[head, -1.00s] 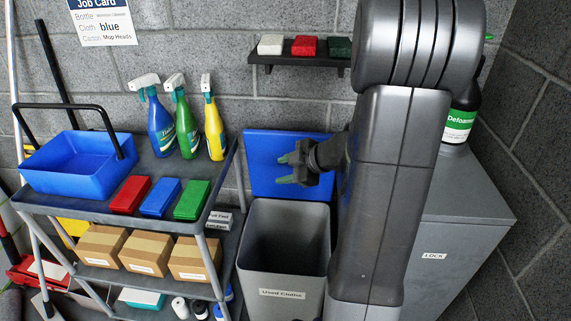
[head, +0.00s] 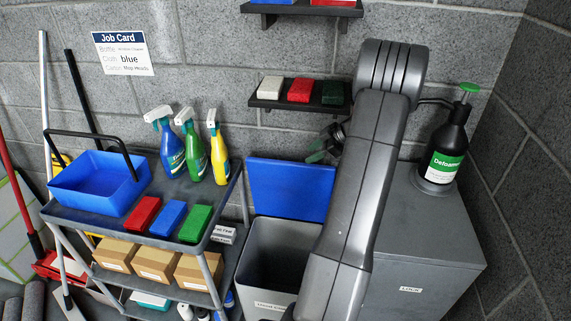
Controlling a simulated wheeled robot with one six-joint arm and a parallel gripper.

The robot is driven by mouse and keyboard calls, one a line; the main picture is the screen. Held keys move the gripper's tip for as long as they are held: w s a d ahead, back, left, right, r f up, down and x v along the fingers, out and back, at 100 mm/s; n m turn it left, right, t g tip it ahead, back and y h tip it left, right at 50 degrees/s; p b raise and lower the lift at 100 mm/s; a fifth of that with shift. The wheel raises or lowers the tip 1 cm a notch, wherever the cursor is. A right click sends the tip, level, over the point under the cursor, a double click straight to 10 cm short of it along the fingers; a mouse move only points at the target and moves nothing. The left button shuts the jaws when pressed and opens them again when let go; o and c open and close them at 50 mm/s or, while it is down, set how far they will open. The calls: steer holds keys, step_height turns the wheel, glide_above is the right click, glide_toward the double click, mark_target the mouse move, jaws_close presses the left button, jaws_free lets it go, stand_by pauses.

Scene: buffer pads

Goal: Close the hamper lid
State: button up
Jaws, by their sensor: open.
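The grey hamper (head: 259,282) stands between the shelf cart and the grey cabinet, with a label on its front partly hidden by my arm. Its blue lid (head: 290,189) stands raised at the back against the wall, so the hamper is open at the top. My gripper (head: 318,152) is up near the lid's upper right corner, just under the wall shelf and partly hidden behind my arm. It is open and appears empty. I cannot tell whether it touches the lid.
A cart (head: 107,222) with a blue caddy (head: 100,182), spray bottles and pads stands at left. The grey cabinet (head: 425,255) bears a Defoamer bottle (head: 447,150) at right. A wall shelf (head: 297,106) with three pads hangs just above my gripper.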

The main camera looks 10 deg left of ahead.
mark_target(291, 165)
steer(key=p+x, duration=0.1)
steer(key=x, duration=1)
steer(key=shift+w+a+f, duration=0.1)
steer(key=shift+a+f, duration=0.1)
steer(key=shift+c, duration=0.4)
jaws_close()
